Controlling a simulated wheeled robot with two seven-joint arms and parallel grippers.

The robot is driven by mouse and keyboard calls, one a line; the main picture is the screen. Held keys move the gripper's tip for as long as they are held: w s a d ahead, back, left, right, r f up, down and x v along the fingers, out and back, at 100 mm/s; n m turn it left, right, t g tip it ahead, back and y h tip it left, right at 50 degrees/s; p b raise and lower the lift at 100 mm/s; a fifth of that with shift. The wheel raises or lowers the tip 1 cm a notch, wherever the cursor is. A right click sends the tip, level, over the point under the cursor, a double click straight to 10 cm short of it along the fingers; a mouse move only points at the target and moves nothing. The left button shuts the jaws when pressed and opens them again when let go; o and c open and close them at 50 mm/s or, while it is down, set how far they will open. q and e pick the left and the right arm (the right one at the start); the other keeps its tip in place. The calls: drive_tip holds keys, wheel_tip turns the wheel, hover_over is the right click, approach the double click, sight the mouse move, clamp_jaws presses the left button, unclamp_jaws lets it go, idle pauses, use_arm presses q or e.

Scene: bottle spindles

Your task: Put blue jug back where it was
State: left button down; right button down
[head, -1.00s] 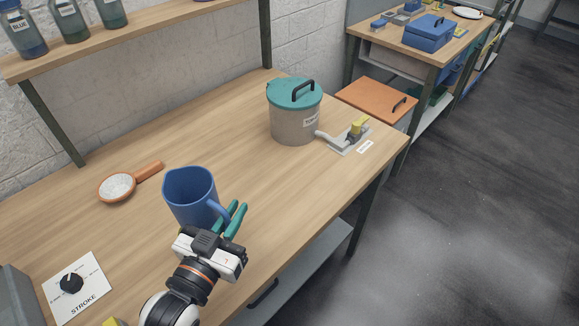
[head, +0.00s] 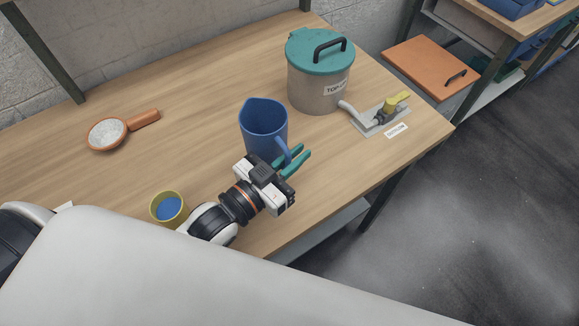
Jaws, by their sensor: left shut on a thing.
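The blue jug (head: 262,118) is upright over the middle of the wooden bench, with its open mouth up and its handle toward the right front. My left gripper (head: 293,160) comes from the front left, and its teal fingers are shut on the jug's handle. The gripper hides the jug's lower part, so I cannot tell whether its base touches the bench. My right gripper is not in view.
A grey pot with a teal lid (head: 318,75) stands behind and right of the jug. A valve fixture (head: 378,118) sits beside it. A scoop of white powder (head: 108,134) lies at left. A yellow cup with blue contents (head: 168,208) stands near the front.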

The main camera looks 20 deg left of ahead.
use_arm(q)
drive_tip(key=shift+f, duration=2.9)
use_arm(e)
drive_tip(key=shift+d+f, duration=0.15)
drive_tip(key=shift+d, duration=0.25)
use_arm(q)
drive_tip(key=shift+f, duration=0.15)
drive_tip(key=c, duration=1.5)
unclamp_jaws()
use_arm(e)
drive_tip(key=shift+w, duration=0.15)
